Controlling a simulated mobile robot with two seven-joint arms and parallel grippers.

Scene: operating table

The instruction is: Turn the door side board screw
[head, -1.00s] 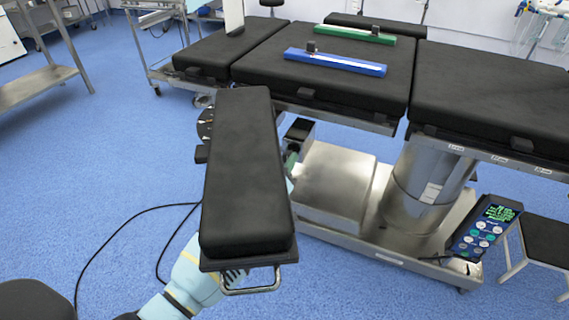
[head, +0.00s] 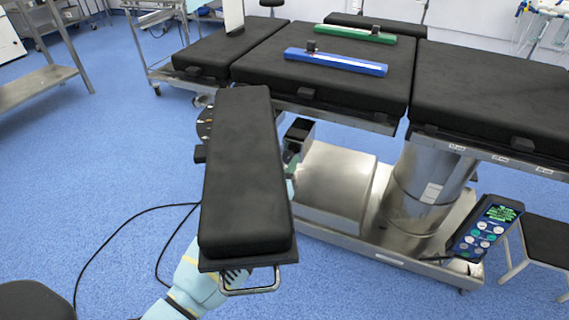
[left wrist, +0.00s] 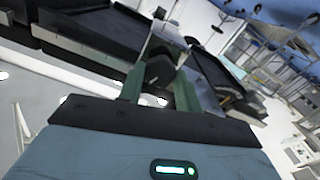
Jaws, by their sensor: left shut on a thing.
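The side board (head: 245,165) is a long black padded arm board in the middle of the head view, with a metal loop handle at its near end. My left arm passes beneath it, and the board hides much of that arm. My left gripper (head: 292,160) shows only in part at the board's right edge. In the left wrist view, the left gripper's two green fingers (left wrist: 158,90) stand on either side of a dark knob (left wrist: 159,72), apparently the screw, and are shut on it. The finger contact is small and dim. My right gripper is not in view.
The operating table (head: 340,105) stands behind the board, with a blue bar (head: 335,62) and a green bar (head: 355,33) on top. Its metal base (head: 335,185) and a hand control (head: 485,228) are at the right. Blue floor is free at the left.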

